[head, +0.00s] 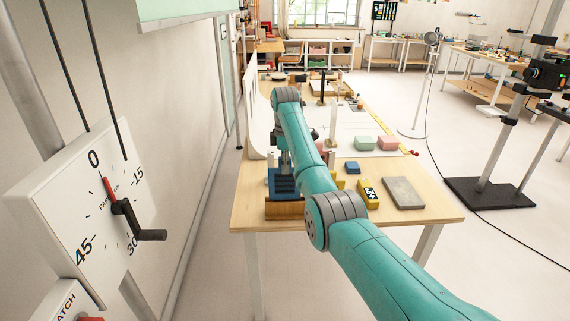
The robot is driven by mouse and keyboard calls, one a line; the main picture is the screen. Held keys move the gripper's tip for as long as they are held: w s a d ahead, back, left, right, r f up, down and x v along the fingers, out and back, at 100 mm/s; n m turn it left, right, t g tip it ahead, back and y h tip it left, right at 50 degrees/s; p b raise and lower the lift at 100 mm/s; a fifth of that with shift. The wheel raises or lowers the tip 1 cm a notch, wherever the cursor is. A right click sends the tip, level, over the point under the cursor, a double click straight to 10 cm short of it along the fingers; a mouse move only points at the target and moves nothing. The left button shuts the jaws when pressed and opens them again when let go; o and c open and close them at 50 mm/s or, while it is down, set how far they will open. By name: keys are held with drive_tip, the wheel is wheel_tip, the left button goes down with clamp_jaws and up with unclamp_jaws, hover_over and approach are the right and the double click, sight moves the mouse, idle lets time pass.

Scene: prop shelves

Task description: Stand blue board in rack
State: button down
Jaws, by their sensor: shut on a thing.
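The blue board (283,183) is dark blue and shows at the near left of the table, below my gripper. The brown wooden rack (284,210) is at the near left table edge, and the board's lower end is right at it. I cannot tell whether the board is seated in a slot or just above or behind the rack. My gripper (284,163) points down and is shut on the blue board at its top. My teal arm hides part of the gripper and the table to the right of it.
A blue block (352,167), a yellow-and-black box (368,193) and a grey slab (403,193) lie right of my arm. Green (364,143) and pink (388,143) blocks sit farther back. A white panel (256,110) stands along the table's left side.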

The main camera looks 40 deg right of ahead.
drive_tip(key=shift+f, duration=2.8)
drive_tip(key=c, duration=1)
unclamp_jaws()
drive_tip(key=shift+c, duration=0.2)
wheel_tip(320, 180, up, 8)
drive_tip(key=shift+f, duration=0.25)
